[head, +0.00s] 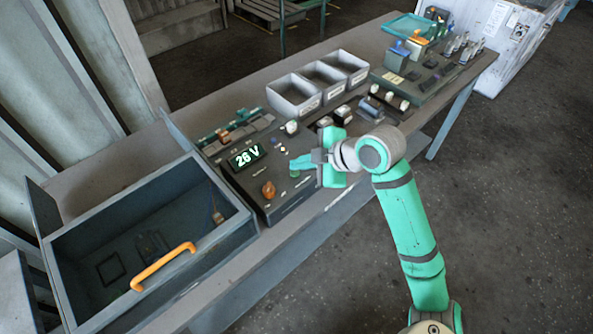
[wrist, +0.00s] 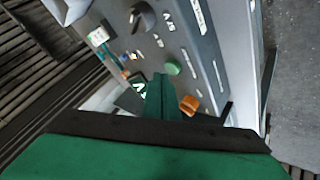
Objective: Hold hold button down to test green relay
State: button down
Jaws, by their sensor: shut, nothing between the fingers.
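My gripper (head: 300,163) is shut and empty, reaching left over the dark test panel (head: 300,194). Its closed green fingers also show in the wrist view (wrist: 163,98). A round green button (head: 294,174) is on the panel just below the fingertips in the head view. In the wrist view the green button (wrist: 173,68) is fully visible just beyond the fingers, and I cannot tell whether they touch it. The panel display (head: 246,157) reads 26 V. An orange knob (head: 268,190) is left of the button. I cannot single out a green relay or read the button's label.
A deep grey open box (head: 232,232) with an orange handle (head: 163,267) is left of the panel. White bins (head: 296,99) stand behind it. Relay-like parts and a green tray (head: 408,25) crowd the bench's right end. A black knob (wrist: 143,17) shows in the wrist view.

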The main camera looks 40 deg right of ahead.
jog(key=shift+a+f, duration=0.1)
jog(key=shift+f, duration=0.2)
jog(key=shift+s, duration=0.1)
